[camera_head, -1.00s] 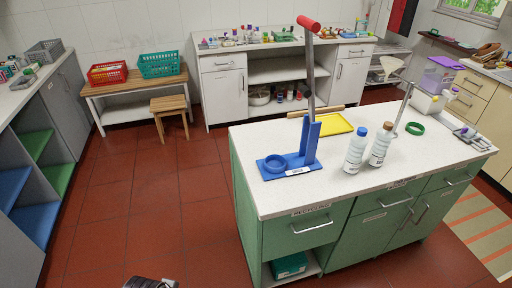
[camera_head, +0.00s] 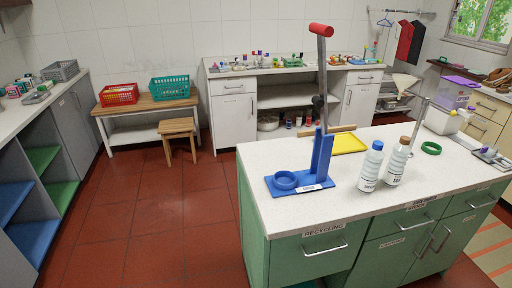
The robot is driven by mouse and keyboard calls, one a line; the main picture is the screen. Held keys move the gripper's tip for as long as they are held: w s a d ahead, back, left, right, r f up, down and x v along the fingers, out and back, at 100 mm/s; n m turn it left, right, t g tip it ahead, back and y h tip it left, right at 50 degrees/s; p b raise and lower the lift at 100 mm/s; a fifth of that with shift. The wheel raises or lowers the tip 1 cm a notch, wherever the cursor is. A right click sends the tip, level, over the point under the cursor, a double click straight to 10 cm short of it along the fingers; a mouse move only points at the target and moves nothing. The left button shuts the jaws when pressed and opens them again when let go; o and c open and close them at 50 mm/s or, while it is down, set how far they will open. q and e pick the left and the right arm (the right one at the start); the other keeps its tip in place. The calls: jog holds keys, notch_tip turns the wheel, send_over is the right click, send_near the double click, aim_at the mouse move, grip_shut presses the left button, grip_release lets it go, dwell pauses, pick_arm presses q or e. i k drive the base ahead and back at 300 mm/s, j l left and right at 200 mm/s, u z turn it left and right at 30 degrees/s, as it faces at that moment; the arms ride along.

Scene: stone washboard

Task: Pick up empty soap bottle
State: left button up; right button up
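Two clear bottles with labels stand upright side by side on the white top of the green island (camera_head: 300,222). One bottle (camera_head: 370,168) has a blue cap. The other bottle (camera_head: 397,163) has a brown cap and stands just to its right. I cannot tell which is the empty soap bottle; the label text is too small to read. Neither of my grippers is in view.
A blue press (camera_head: 321,157) with a tall red-handled lever stands left of the bottles. A yellow tray (camera_head: 350,143) lies behind them. A green ring (camera_head: 431,148) lies to their right. Open red-tiled floor (camera_head: 165,220) lies left of the island, whose front drawer is labelled recycling.

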aim_at(393, 174)
jog(key=i+l+u, duration=0.15)
jog(key=l+u, duration=0.2)
jog(key=l, duration=0.7)
jog(key=l+u, duration=0.35)
jog(key=l, duration=0.7)
jog(key=k+l+u, duration=0.1)
jog(key=l+u, duration=0.25)
jog(key=l, duration=0.7)
